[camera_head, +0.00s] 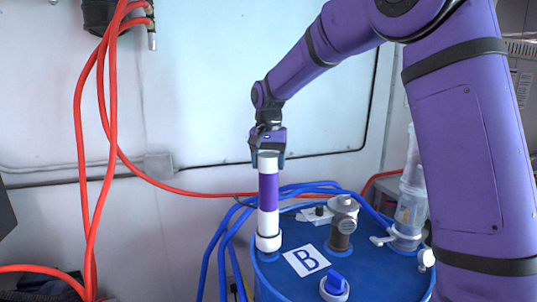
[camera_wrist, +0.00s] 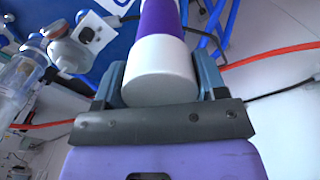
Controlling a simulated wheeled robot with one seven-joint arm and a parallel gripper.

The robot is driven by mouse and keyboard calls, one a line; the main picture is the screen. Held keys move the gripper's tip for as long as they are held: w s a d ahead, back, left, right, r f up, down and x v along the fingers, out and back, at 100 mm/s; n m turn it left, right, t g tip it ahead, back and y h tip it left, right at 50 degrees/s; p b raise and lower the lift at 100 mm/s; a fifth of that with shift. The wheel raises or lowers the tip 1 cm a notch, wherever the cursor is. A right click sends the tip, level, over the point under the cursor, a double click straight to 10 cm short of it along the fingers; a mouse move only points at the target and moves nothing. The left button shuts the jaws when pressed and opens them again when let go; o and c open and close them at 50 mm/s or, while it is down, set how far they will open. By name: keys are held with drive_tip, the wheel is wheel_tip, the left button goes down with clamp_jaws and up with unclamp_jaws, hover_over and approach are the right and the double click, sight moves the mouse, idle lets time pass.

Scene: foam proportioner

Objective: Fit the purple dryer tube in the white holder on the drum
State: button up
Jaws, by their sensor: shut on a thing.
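The dryer tube (camera_head: 268,190) is upright, with a purple middle band and white ends. Its lower end meets the white holder (camera_head: 268,243) at the left edge of the blue drum (camera_head: 350,285); I cannot tell how deep it sits. My gripper (camera_head: 268,152) is shut on the tube's top white end. In the wrist view the two grey-blue fingers of my gripper (camera_wrist: 160,78) clasp both sides of the white end, and the tube's purple band (camera_wrist: 160,17) shows beyond. The holder is hidden in that view.
The drum top also carries a grey-brown metal fitting (camera_head: 342,222), a clear cylinder (camera_head: 411,200) at the right, a blue-and-white cap (camera_head: 334,286) and a "B" label (camera_head: 306,260). Blue hoses (camera_head: 225,235) loop behind the drum. Red hoses (camera_head: 100,130) hang at the left.

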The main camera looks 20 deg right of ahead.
sight(269, 174)
drive_tip(key=shift+f, duration=1.9)
idle(0.6)
drive_tip(key=o, duration=1.2)
drive_tip(key=shift+r, duration=5.45)
